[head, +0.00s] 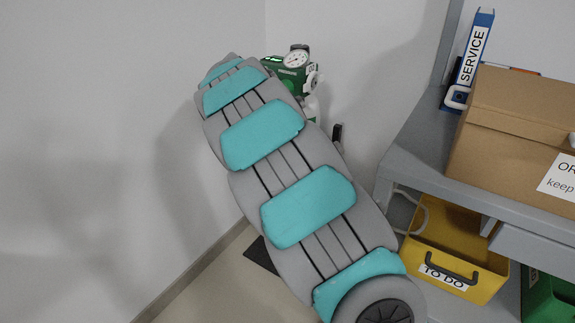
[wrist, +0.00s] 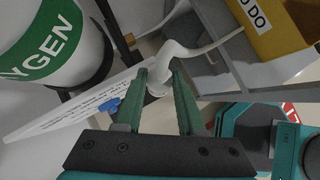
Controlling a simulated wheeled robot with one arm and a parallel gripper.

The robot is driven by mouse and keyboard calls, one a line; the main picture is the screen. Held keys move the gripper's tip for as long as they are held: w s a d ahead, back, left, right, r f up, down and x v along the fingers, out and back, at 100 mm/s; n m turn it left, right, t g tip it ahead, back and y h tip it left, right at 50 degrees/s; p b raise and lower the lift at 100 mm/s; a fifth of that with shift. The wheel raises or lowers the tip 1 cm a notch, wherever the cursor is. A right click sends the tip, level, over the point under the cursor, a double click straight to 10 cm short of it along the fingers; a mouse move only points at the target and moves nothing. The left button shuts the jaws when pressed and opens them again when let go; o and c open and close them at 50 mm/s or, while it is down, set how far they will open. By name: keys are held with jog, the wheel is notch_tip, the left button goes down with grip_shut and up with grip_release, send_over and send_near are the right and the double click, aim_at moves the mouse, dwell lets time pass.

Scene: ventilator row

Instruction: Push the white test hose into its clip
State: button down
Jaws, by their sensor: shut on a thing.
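In the wrist view the green fingers of my gripper (wrist: 160,80) are closed around the thick white end of the test hose (wrist: 175,54). The thinner part of the hose runs off to the upper right, towards the yellow bin. In the head view a pale loop of hose (head: 425,212) shows beside the yellow bin; my arm hides the gripper and the held end there. I cannot make out the clip for certain in either view, nor whether the hose end touches it.
A white cylinder with a green OXYGEN band (wrist: 55,38) stands left of my gripper. The yellow TO DO bin (head: 487,288) is under the grey shelf (head: 415,170). A green device with a gauge (head: 285,75) is behind my arm.

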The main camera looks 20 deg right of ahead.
jog(key=s+d+r+h, duration=0.1)
jog(key=d+r+h, duration=0.1)
jog(key=d+r, duration=0.25)
jog(key=shift+n+t, duration=0.3)
jog(key=shift+t, duration=0.1)
jog(key=shift+a+f+b, duration=0.15)
jog(key=shift+f+b, duration=1.1)
jog(key=shift+b, duration=0.15)
jog(key=shift+a+f+b, duration=0.1)
jog(key=shift+f+b, duration=1.15)
jog(key=shift+b, duration=0.1)
jog(key=shift+f+p, duration=0.1)
jog(key=shift+p, duration=0.55)
jog(key=shift+s+f, duration=0.1)
jog(key=shift+f, duration=1.05)
jog(key=shift+r+p, duration=0.15)
jog(key=shift+p, duration=0.5)
jog(key=shift+r+p, duration=0.4)
jog(key=shift+p, duration=0.4)
jog(key=shift+d+p, duration=0.15)
jog(key=shift+p, duration=0.25)
jog(key=shift+a+f+p, duration=0.1)
jog(key=shift+a+p, duration=0.1)
jog(key=shift+p, duration=0.35)
